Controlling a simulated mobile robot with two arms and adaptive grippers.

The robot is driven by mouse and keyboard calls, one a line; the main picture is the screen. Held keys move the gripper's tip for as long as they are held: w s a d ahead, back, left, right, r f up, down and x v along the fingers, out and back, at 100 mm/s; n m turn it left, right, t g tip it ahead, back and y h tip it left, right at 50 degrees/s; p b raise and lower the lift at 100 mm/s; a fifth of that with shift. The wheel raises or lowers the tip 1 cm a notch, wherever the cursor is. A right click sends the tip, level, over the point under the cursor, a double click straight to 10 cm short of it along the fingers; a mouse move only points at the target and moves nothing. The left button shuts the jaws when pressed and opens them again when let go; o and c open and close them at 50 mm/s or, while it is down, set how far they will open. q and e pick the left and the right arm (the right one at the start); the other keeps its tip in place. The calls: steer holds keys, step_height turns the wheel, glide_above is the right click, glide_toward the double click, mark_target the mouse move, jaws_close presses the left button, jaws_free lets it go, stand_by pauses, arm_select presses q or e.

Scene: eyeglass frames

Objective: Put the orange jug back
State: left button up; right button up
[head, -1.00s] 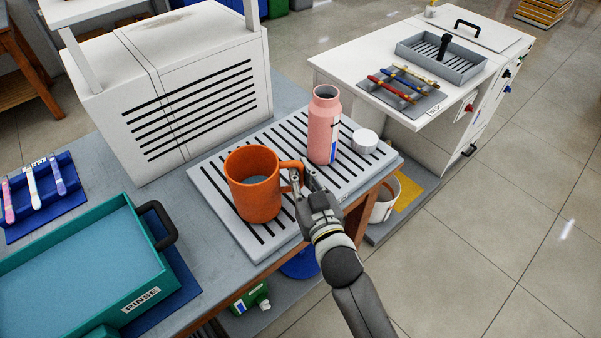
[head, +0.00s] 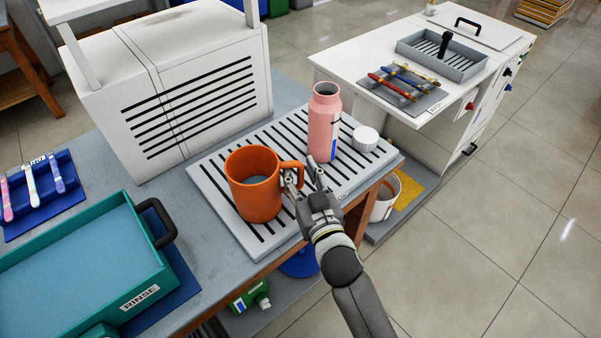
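The orange jug (head: 254,188) stands upright on the white slatted rack (head: 228,216), with its handle pointing right. My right gripper (head: 301,176) is at the handle, coming in from the lower right. Its fingers are spread apart, one close to the handle and the other to the right of it. I cannot tell whether the near finger touches the handle. My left gripper is not in view.
A pink bottle (head: 323,124) stands behind my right gripper, with a white lid (head: 365,139) beside it. A teal rinse tray (head: 150,277) is at lower left. A white slotted box (head: 190,85) stands behind the rack.

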steer(key=shift+s+f, duration=0.15)
steer(key=v, duration=1.1)
steer(key=shift+s+d, duration=0.2)
steer(key=shift+s, duration=0.15)
